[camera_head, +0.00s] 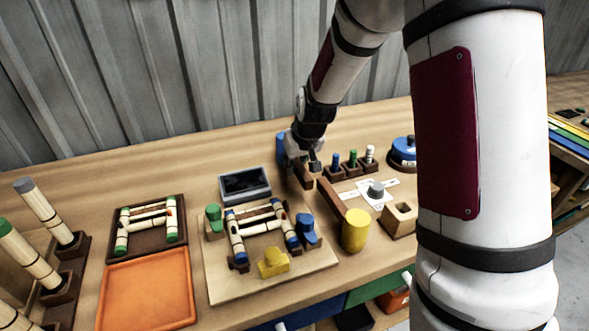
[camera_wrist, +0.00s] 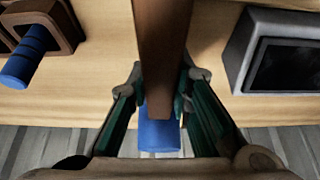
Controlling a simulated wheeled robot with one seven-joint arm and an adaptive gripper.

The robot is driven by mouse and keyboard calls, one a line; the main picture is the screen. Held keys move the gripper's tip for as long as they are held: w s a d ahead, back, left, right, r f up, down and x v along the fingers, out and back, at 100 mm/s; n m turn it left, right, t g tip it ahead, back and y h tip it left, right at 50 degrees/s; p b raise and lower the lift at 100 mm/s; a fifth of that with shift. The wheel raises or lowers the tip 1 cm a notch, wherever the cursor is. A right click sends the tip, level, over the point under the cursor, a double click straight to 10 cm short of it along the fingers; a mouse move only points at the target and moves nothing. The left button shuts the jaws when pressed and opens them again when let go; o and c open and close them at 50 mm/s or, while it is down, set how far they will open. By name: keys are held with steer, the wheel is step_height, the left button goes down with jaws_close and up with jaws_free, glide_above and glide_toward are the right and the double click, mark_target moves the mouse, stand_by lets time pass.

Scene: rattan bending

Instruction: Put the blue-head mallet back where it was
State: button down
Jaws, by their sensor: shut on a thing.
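My gripper (camera_head: 303,163) is over the back of the bench, between the dark screen and the row of pegs. It is shut on the brown handle of the blue-head mallet. The blue head (camera_head: 281,148) shows just left of my gripper in the head view. In the wrist view the brown handle (camera_wrist: 163,45) runs between the fingers (camera_wrist: 158,98), and the blue head (camera_wrist: 158,137) shows just past them. My gripper partly hides the mallet. I cannot tell whether the mallet touches the bench.
A dark screen (camera_head: 245,184) stands left of my gripper. Blue, green and white pegs (camera_head: 352,159) stand in brown blocks to the right. A rattan frame on a board (camera_head: 228,290) and an orange tray (camera_head: 147,290) lie left.

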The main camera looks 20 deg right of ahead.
steer(key=shift+f, duration=0.85)
steer(key=c, duration=1.9)
jaws_free()
steer(key=shift+f, duration=0.15)
steer(key=o, duration=0.4)
steer(key=shift+o, duration=0.2)
